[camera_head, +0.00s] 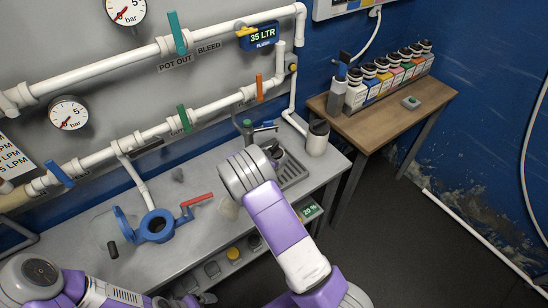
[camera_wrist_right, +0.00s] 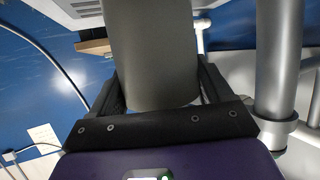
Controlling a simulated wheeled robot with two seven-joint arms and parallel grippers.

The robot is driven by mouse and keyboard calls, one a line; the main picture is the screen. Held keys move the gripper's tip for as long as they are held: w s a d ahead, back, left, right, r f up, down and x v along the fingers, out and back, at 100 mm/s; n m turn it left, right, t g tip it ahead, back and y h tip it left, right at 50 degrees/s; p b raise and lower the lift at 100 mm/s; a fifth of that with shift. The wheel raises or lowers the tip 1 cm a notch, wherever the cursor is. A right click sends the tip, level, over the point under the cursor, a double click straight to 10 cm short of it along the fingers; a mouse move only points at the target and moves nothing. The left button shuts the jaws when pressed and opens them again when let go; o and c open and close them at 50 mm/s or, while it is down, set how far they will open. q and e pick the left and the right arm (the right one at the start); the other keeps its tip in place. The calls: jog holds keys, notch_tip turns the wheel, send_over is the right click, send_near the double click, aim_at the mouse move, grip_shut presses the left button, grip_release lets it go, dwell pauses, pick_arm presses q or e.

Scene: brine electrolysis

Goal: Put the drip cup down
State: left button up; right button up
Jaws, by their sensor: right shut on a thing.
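My right gripper (camera_head: 273,152) is over the bench by the drain grille, largely hidden behind my wrist in the head view. In the right wrist view, its two dark fingers are shut on a plain grey cylinder, which I take as the drip cup (camera_wrist_right: 155,50).
The grey bench (camera_head: 195,175) carries a blue open-lidded fitting (camera_head: 157,226) with a red-handled valve (camera_head: 197,200). A canister (camera_head: 317,138) stands right of the drain grille (camera_head: 293,172). White pipes run behind. A wooden table (camera_head: 385,125) with several bottles stands at the right.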

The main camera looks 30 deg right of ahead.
jog(key=shift+f, duration=0.15)
jog(key=shift+f, duration=0.2)
jog(key=o, duration=1)
jog(key=shift+r, duration=0.15)
jog(key=shift+a+r, duration=0.15)
jog(key=shift+a, duration=0.15)
jog(key=p+v, duration=0.1)
jog(key=v, duration=1)
jog(key=shift+s+a, duration=0.1)
jog(key=shift+s, duration=0.15)
jog(key=shift+s, duration=0.1)
